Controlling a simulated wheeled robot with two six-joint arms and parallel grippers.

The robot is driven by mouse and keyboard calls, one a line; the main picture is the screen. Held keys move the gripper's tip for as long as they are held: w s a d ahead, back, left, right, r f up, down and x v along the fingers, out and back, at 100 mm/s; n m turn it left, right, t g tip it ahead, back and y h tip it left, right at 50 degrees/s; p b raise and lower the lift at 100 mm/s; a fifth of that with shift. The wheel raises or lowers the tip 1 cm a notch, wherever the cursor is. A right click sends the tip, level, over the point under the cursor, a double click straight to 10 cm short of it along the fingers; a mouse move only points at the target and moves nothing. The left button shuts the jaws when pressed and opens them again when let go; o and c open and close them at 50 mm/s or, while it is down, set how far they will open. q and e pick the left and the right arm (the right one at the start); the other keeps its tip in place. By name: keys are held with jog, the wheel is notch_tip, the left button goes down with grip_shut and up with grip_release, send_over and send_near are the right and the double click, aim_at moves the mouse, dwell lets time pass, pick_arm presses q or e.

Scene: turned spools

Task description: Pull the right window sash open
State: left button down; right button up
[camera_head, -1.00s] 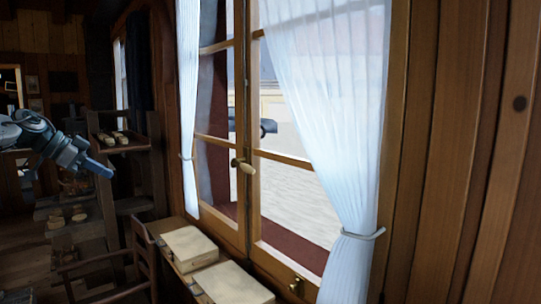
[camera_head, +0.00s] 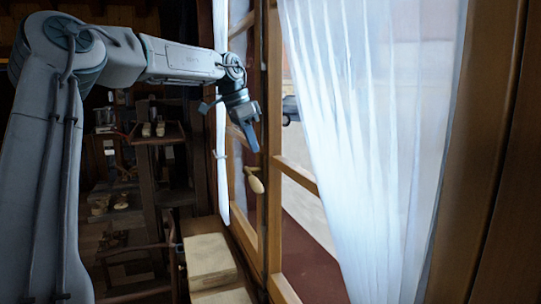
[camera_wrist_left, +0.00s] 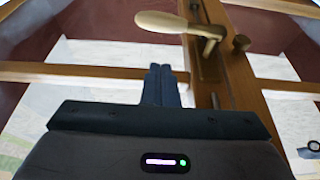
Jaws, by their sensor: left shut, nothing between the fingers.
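The right window sash (camera_head: 274,120) is a wooden frame with glass panes, partly covered by a white curtain. It looks closed or nearly so; I cannot tell exactly. A pale brass handle (camera_head: 255,180) sits on the middle upright where the two sashes meet. In the left wrist view the handle (camera_wrist_left: 180,24) shows as a lever lying roughly sideways, above my fingertips. My left gripper (camera_head: 253,146) is shut and empty, fingers pointing down, just above the handle in the head view. Its fingers (camera_wrist_left: 161,84) are together in the wrist view, apart from the lever.
The white curtain (camera_head: 365,150) hangs close on the right of the sash, and another narrow curtain (camera_head: 221,130) hangs on the left. A pale box (camera_head: 209,258) stands below the window. A dark shelf (camera_head: 160,139) and a chair (camera_head: 140,258) are behind at the left.

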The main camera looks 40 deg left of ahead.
pick_arm(q)
jog(key=f, duration=0.1)
jog(key=f+p, duration=0.2)
jog(key=shift+w+d+f, duration=0.1)
jog(key=shift+d+f, duration=0.2)
jog(key=shift+p+x, duration=1.15)
jog(key=shift+x, duration=1.45)
